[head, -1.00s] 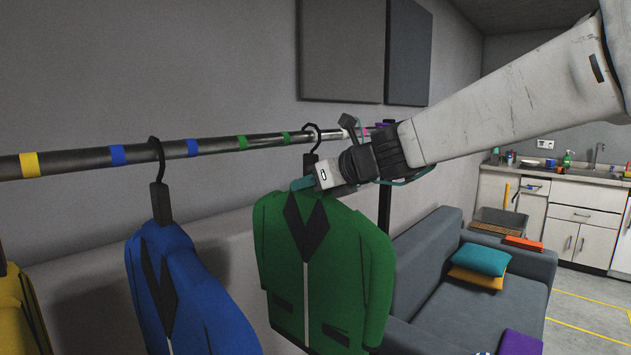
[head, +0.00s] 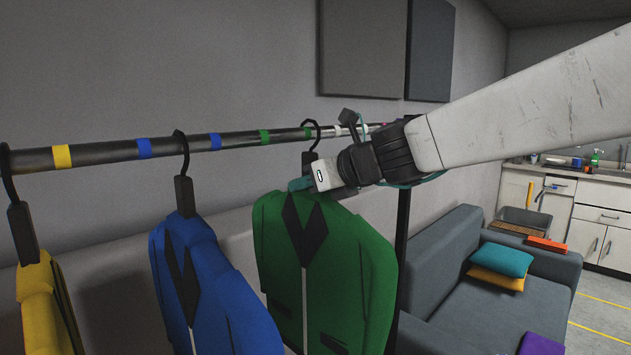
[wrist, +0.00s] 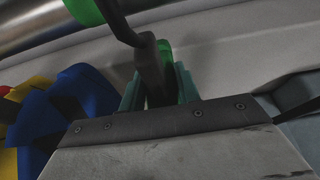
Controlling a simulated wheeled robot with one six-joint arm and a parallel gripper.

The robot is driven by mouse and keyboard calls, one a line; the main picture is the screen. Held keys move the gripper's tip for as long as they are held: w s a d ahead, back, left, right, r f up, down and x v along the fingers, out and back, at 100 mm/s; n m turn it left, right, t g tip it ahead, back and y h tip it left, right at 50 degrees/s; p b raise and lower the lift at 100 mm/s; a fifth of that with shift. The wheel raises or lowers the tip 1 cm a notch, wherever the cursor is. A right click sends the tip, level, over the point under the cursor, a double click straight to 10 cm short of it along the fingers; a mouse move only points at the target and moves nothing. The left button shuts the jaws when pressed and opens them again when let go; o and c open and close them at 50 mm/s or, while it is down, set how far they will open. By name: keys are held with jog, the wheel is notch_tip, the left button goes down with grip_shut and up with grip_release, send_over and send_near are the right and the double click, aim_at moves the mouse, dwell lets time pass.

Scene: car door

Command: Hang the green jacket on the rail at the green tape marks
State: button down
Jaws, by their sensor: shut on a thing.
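The green jacket (head: 345,270) hangs upright from a black hanger whose hook (head: 315,128) is at the rail (head: 225,141). My gripper (head: 302,184) is shut on the hanger's neck, just above the collar. In the wrist view the neck (wrist: 152,75) stands between the teal fingers. The rail has two green tape marks, a left one (head: 264,136) and a right one (head: 308,132). The hook overlaps the right mark in the head view. In the wrist view a green mark (wrist: 84,10) is left of the hook. I cannot tell whether the hook rests on the rail.
A blue jacket (head: 205,285) hangs close on the left, with a yellow jacket (head: 45,305) beyond it. The wall is behind the rail. A grey sofa (head: 455,300) with cushions stands at the right, below my arm. A dark post (head: 403,225) is right of the green jacket.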

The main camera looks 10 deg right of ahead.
jog(key=shift+s+a, duration=0.9)
jog(key=shift+a, duration=0.3)
jog(key=shift+s+a, duration=0.85)
jog(key=shift+a, duration=0.35)
jog(key=shift+f, duration=0.25)
jog(key=c, duration=0.9)
grip_release()
